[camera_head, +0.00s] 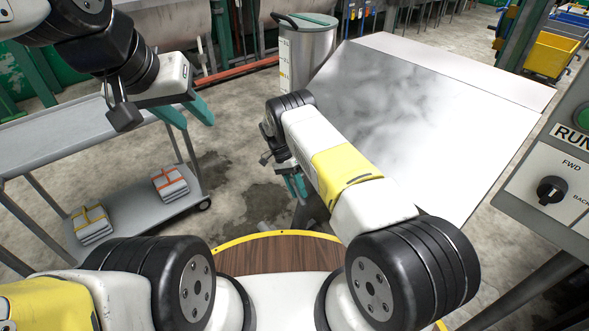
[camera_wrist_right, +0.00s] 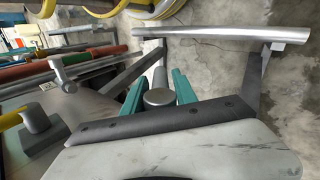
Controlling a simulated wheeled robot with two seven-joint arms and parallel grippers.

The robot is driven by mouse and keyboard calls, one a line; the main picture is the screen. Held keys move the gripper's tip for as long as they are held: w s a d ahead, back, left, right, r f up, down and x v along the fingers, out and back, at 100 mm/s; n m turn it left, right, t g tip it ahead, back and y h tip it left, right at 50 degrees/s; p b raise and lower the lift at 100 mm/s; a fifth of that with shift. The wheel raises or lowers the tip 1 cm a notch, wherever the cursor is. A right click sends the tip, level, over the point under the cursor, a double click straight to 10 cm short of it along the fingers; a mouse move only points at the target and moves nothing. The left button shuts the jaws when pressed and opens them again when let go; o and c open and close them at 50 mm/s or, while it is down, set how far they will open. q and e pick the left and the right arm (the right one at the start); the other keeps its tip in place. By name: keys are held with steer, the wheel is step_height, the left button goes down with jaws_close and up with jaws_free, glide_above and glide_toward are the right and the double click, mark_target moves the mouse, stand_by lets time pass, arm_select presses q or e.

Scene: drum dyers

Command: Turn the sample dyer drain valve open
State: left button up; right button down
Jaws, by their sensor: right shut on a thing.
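My right gripper (camera_head: 296,188) is low beside the left edge of the steel-topped surface, mostly hidden behind its own wrist in the head view. In the right wrist view its two teal fingers (camera_wrist_right: 158,98) stand on either side of a grey, round-ended piece (camera_wrist_right: 160,97) and are shut on it. This piece looks like a valve handle, but its lower part and any valve body are hidden. My left gripper (camera_head: 199,121) is raised over the floor at upper left, fingers apart, empty. I cannot read the valve's position.
A grey cart (camera_head: 125,213) with folded cloth bundles stands at left. A steel drum with a lid (camera_head: 305,55) stands behind. A silver bar (camera_wrist_right: 225,32) crosses the wrist view.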

steer(key=shift+w+r, duration=0.1)
steer(key=c, duration=1.3)
jaws_free()
steer(key=shift+o, duration=0.2)
steer(key=v, duration=0.7)
steer(key=shift+w+r, duration=0.2)
steer(key=shift+r, duration=0.05)
steer(key=shift+a, duration=0.15)
